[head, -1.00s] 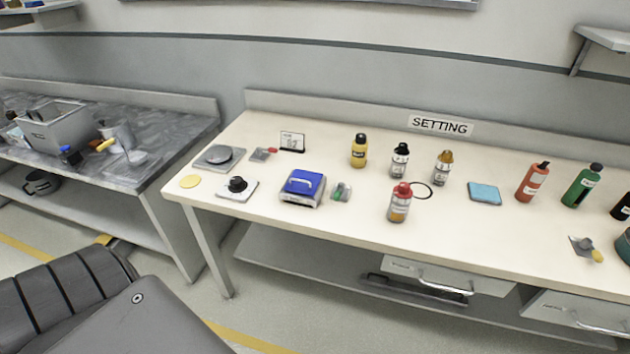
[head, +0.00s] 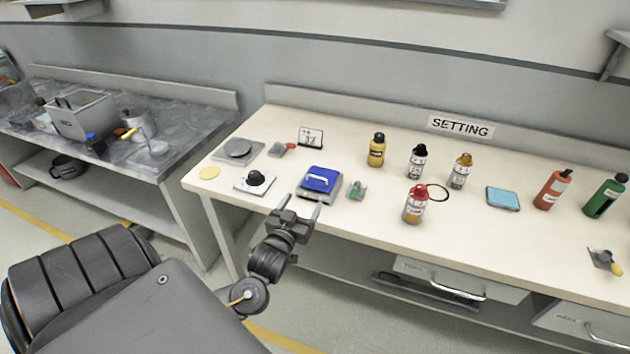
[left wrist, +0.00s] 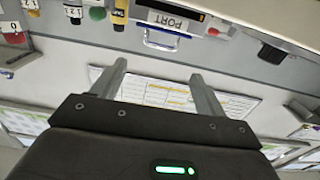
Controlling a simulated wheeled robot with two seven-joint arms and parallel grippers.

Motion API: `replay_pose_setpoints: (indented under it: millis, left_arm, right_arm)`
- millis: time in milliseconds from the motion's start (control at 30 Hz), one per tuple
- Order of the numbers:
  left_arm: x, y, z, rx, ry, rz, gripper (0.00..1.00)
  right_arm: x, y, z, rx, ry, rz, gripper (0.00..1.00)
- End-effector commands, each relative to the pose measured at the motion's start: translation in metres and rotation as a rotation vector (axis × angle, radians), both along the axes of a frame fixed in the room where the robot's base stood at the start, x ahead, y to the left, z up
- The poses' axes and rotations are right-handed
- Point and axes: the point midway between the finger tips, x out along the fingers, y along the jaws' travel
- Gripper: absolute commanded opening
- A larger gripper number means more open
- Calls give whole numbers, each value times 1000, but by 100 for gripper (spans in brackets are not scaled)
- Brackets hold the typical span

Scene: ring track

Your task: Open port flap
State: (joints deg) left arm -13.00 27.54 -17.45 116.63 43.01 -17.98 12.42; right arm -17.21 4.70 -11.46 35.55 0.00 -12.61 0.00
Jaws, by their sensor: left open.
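The port box (head: 320,184) has a blue lid-like flap with a pale handle on top; it stands near the front edge of the white table, and the flap looks closed. In the left wrist view its PORT label (left wrist: 167,19) shows at the top, with a handle (left wrist: 161,40) beside it. My left gripper (head: 305,207) is open and empty, just in front of the box and apart from it. Its two fingers (left wrist: 158,75) point toward the box in the left wrist view. My right gripper is not in view.
A black knob on a white plate (head: 254,181) stands left of the box, and a small green-and-grey item (head: 357,190) right of it. A red-capped bottle (head: 415,205) stands farther right. More bottles line the table behind. A drawer (head: 460,278) hangs below the table.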

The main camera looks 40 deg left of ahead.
Motion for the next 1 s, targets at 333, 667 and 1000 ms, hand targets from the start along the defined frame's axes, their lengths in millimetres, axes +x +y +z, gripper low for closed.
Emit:
replay_pose_setpoints:
  millis: [333, 667, 1000]
  left_arm:
    - [32, 12, 2, 5, -2, 1, 73]
    - [86, 30, 1, 3, 0, 1, 73]
    - [102, 35, -1, 1, 1, -1, 73]
  right_arm:
    - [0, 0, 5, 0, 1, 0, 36]
    - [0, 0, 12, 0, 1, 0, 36]
    - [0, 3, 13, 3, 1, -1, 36]
